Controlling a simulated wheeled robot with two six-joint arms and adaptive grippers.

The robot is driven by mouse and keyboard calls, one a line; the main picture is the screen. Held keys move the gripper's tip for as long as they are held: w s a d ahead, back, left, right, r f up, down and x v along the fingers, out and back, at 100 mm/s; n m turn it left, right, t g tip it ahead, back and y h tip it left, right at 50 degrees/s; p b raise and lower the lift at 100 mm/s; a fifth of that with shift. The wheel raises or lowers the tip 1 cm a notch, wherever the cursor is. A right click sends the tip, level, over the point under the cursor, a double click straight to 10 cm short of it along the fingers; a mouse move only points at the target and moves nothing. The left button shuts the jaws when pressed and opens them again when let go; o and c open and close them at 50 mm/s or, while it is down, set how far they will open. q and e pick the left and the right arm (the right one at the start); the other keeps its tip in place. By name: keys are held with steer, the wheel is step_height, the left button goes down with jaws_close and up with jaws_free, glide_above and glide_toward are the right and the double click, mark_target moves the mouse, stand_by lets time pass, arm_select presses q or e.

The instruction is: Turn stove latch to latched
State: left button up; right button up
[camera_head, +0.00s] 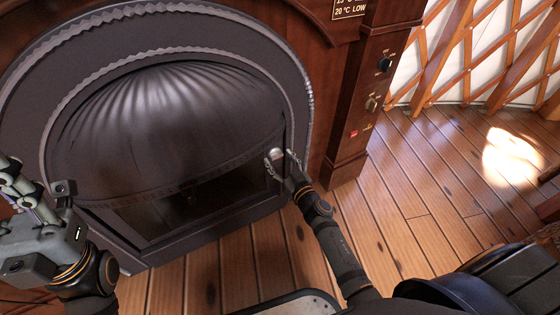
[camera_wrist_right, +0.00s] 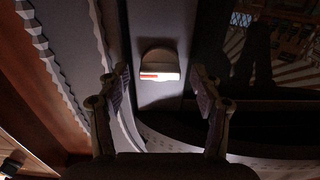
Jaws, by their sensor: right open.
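The stove latch (camera_wrist_right: 160,67) is a small pale knob with an orange-red stripe, on the grey frame beside the dark glass of the stove door (camera_wrist_right: 255,75). In the head view the latch (camera_head: 276,153) shows at the right edge of the door. My right gripper (camera_head: 280,162) is at the latch. In the right wrist view its two fingers (camera_wrist_right: 160,80) are open, one on each side of the latch, with gaps and no clear contact. My left gripper (camera_head: 18,185) is at the left edge, away from the latch; its fingers are partly cut off, so its opening is unclear.
The stove's dark, ribbed arch (camera_head: 170,115) fills the left and middle. A wooden post (camera_head: 368,100) to the right carries a control panel with knobs (camera_head: 384,64) and a red switch (camera_head: 354,133). The plank floor (camera_head: 410,190) on the right is largely clear.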

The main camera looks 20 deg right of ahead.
steer(key=c, duration=1.2)
steer(key=shift+o, duration=0.2)
steer(key=shift+n, duration=0.3)
steer(key=n+p, duration=0.1)
steer(key=n, duration=0.2)
steer(key=shift+n, duration=0.3)
steer(key=n, duration=1.3)
steer(key=shift+n, duration=0.3)
